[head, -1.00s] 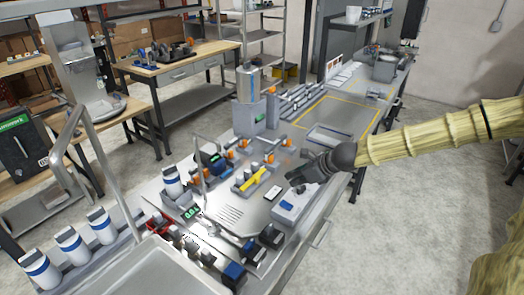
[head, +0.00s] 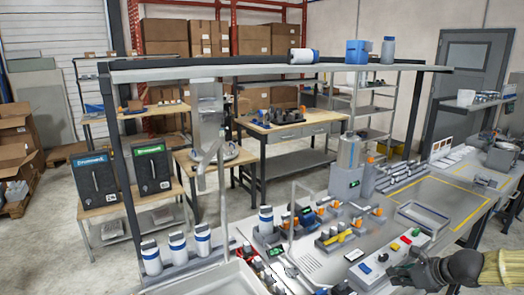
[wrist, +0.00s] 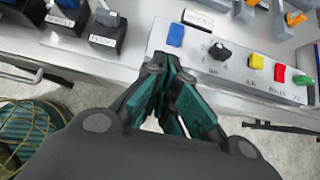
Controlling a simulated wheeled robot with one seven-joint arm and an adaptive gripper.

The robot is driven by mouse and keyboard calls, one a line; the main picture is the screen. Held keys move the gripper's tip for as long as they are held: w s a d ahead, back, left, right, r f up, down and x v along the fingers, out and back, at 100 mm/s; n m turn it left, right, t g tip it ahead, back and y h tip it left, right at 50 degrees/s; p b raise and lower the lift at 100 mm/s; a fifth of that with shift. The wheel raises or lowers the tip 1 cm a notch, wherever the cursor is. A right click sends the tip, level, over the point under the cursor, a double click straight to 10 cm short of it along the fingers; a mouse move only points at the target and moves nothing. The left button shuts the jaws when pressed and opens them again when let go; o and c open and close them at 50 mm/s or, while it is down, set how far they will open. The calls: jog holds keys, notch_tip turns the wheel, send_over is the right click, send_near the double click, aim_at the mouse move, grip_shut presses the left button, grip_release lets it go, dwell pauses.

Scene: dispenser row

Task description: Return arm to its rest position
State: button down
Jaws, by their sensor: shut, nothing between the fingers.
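My gripper (head: 392,279) is at the lower right of the head view, at the front edge of the steel bench (head: 322,250). In the wrist view my gripper (wrist: 167,68) points toward the bench edge, its dark green fingers together at the tips with nothing between them. The fingertips show beside the left end of a grey control box (wrist: 235,72) with blue, black, yellow, red and green controls. I cannot tell whether they touch it. My arm (head: 500,268) runs off the right edge of the head view.
White bottles with blue bands (head: 177,247) stand in a row at the left of the bench. Dark labelled blocks (wrist: 107,32) sit at the bench edge. A metal dispenser (head: 350,150) rises behind. An overhead shelf (head: 270,69) spans the bench. Bare floor (wrist: 70,95) lies before the bench.

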jog(key=s+a+f+n+g+h+b, duration=0.2)
jog(key=s+a+f+n+g+h, duration=0.15)
jog(key=s+f+n, duration=0.7)
jog(key=s+a+f+n+g+h+b, duration=0.15)
jog(key=s+a+f+n, duration=0.45)
jog(key=f, duration=0.7)
jog(key=s+a+f+n+g, duration=0.1)
jog(key=s+a+f+n, duration=0.1)
jog(key=s, duration=0.5)
jog(key=s+a+f+n+b, duration=0.1)
jog(key=s+a+f+n, duration=0.2)
jog(key=s+f+n, duration=0.2)
jog(key=s+a+f+n+g+b, duration=0.1)
jog(key=s+a+f+n, duration=0.2)
jog(key=s+n, duration=0.3)
jog(key=s+f, duration=0.1)
jog(key=s, duration=0.2)
jog(key=shift+s+g, duration=0.3)
jog(key=shift+s, duration=0.1)
